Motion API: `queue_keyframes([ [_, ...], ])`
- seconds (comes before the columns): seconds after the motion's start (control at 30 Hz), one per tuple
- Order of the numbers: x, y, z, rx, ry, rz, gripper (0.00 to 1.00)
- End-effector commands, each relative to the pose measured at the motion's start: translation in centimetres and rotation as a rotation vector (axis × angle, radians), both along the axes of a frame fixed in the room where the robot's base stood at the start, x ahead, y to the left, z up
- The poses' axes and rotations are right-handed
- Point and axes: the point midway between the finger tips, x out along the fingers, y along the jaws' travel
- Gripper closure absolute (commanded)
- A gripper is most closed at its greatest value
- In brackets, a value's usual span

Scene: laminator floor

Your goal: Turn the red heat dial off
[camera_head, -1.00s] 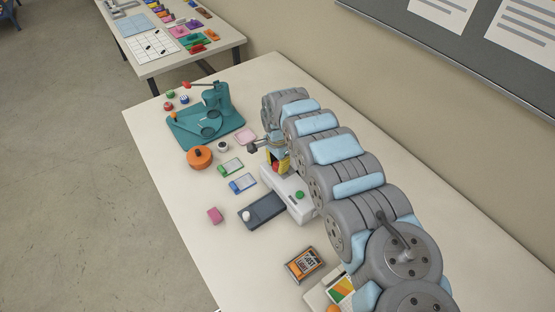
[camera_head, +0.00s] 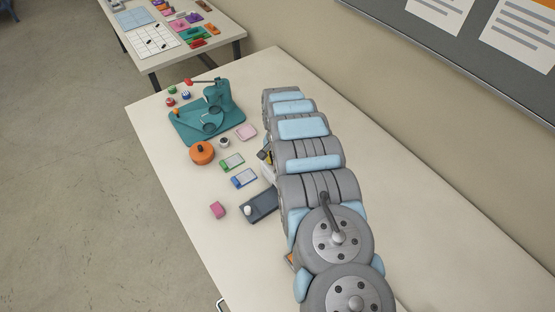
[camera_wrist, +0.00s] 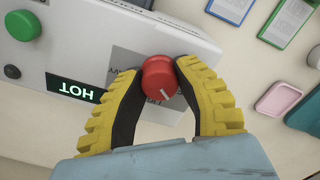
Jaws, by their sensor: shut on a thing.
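The red heat dial (camera_wrist: 160,77) shows in the wrist view on the front of the white laminator (camera_wrist: 75,40). It carries a pale pointer line that points down and to the right. My gripper (camera_wrist: 157,80) has its yellow-edged fingers shut on the dial, one on each side. A lit display (camera_wrist: 75,88) beside the dial reads HOT, upside down in this view. A grey label around the dial is partly covered by the fingers. In the head view my arm hides the dial, the gripper and most of the laminator.
A dark grey device (camera_head: 260,205), a pink block (camera_head: 217,210), two badge-like cards (camera_head: 243,178) and an orange pot (camera_head: 202,153) lie left of my arm. A teal press (camera_head: 205,120) stands beyond.

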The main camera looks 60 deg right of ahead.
Motion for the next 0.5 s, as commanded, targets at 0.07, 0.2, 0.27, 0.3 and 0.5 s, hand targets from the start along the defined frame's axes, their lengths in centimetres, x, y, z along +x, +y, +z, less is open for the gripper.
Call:
queue_keyframes([
  [0.07,0.10,0.10,-0.20,0.000,0.000,0.047,1.00],
  [0.2,0.02,0.06,-0.21,0.000,0.000,0.110,1.00],
  [0.27,0.03,0.07,-0.22,0.000,0.000,0.131,1.00],
  [0.3,0.03,0.06,-0.22,0.000,0.000,0.142,1.00],
  [0.5,0.02,0.06,-0.24,0.000,0.000,0.174,1.00],
])
